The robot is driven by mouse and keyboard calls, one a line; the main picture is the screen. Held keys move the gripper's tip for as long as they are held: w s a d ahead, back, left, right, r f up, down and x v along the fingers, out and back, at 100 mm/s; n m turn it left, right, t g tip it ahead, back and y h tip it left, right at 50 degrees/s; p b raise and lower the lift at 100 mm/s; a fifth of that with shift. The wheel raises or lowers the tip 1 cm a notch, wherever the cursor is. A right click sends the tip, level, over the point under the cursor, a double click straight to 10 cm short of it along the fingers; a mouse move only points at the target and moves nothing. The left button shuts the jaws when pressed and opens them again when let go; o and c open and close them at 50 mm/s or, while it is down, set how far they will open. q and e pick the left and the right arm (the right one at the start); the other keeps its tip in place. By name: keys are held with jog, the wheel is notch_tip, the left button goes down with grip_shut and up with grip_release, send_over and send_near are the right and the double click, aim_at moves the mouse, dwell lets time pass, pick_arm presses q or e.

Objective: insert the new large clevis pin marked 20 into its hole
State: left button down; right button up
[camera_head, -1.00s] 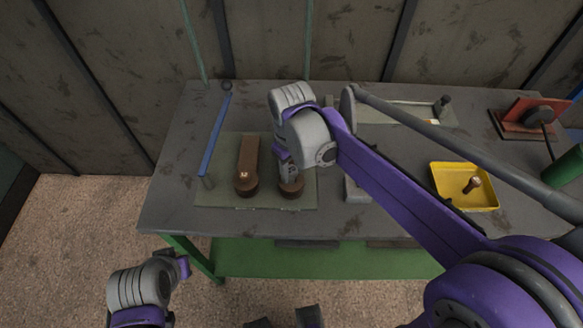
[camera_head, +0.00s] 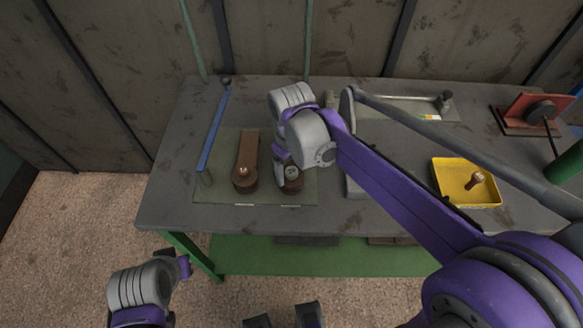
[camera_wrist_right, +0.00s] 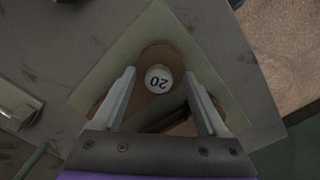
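The large clevis pin (camera_wrist_right: 158,78) shows a round pale head marked 20 in the right wrist view. It sits upright at the rounded end of a brown link (camera_wrist_right: 160,55); how deep its shank goes is hidden. In the head view the pin's grey head (camera_head: 292,172) shows on the right-hand brown link (camera_head: 293,186). My right gripper (camera_wrist_right: 159,74) is open, its fingers on either side of the head with visible gaps. It also shows above the link in the head view (camera_head: 284,172). My left gripper (camera_head: 184,266) hangs off the table's front left; its fingers are unclear.
Another brown link (camera_head: 248,150) with a copper-coloured pin lies left on the green mat (camera_head: 225,192). A blue bar (camera_head: 214,130) lies farther left. A yellow tray (camera_head: 447,194) holds a brown pin at right. A red block (camera_head: 525,112) stands at the far right.

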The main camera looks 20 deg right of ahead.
aim_at(292, 172)
notch_tip(292, 172, up, 11)
jog(key=shift+p, duration=0.45)
jog(key=shift+f, duration=0.1)
dwell(0.5)
jog(key=s+d+f+m+t, duration=0.1)
jog(key=s+d+f, duration=0.1)
jog(key=s+f, duration=0.2)
jog(key=s+d+f+m+t, duration=0.2)
jog(key=s+f, duration=0.1)
jog(key=s, duration=0.2)
jog(key=s+d+f+m+t+p, duration=0.1)
jog(key=s+d+f+m+t, duration=0.1)
jog(key=s+f, duration=0.2)
jog(key=shift+s+d+f, duration=0.3)
jog(key=shift+s, duration=0.25)
